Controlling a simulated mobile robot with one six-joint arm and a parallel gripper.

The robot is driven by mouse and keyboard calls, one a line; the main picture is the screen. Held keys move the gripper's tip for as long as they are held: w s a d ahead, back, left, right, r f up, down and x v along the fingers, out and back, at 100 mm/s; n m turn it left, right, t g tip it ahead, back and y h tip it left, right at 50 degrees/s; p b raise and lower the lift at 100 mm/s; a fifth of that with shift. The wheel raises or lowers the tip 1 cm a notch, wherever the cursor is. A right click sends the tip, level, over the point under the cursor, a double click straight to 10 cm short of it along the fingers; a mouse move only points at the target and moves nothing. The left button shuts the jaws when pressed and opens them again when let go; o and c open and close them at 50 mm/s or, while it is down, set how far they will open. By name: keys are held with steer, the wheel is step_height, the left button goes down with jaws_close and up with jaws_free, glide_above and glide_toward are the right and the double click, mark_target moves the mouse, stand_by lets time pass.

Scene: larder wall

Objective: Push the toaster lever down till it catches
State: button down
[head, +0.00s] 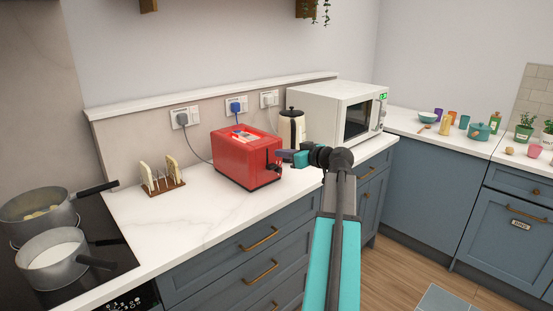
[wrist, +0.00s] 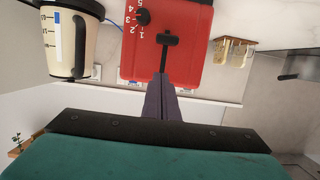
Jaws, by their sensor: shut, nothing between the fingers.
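The red toaster (head: 247,157) stands on the white counter with its lever end facing right. In the wrist view, which is upside down, its red end face (wrist: 190,62) shows a black T-shaped lever (wrist: 168,40) and a numbered dial (wrist: 143,17). A dark slot runs from the lever towards my fingertips. The lever appears low in that slot. My gripper (head: 281,153) is shut and empty beside the upper part of the toaster's end. It also shows in the wrist view (wrist: 160,78), its tips above the lever. I cannot tell whether they touch the toaster.
A cream kettle (head: 292,128) and a white microwave (head: 325,112) stand behind and to the right of the toaster. A toast rack (head: 164,184) is to the left. Two pots (head: 52,258) sit on the hob. The counter in front of the rack is clear.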

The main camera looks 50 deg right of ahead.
steer(key=v, duration=0.7)
steer(key=shift+b, duration=0.45)
steer(key=shift+s, duration=0.1)
